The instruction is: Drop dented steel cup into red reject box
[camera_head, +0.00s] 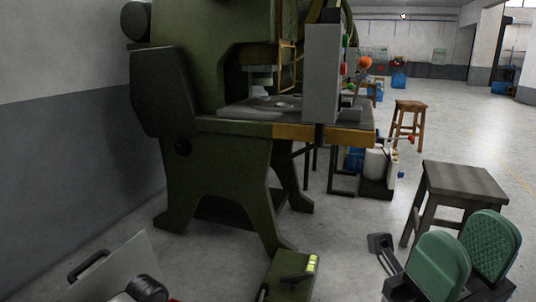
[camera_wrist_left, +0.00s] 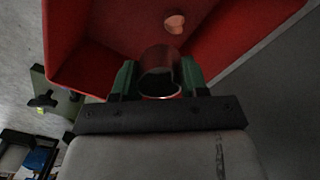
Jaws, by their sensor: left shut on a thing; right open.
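In the left wrist view, the steel cup (camera_wrist_left: 160,58) is between the green finger pads of my left gripper (camera_wrist_left: 159,76). The gripper is shut on it, and the cup's round open end faces the camera. The red reject box (camera_wrist_left: 72,50) lies beyond the cup, and the cup appears over its inside. A small pinkish, shiny piece (camera_wrist_left: 174,22) shows inside the box. In the head view, my right gripper (camera_head: 465,254) is at the bottom right, with its two green pads apart and nothing between them. I cannot make out a dent.
A large green press (camera_head: 215,165) stands at the left with a worktable (camera_head: 345,137). A green pedal unit (camera_head: 290,272) is on the floor at the bottom. A dark wooden stool (camera_head: 462,180) stands behind my right gripper. Open floor (camera_head: 350,225) lies between press and stool.

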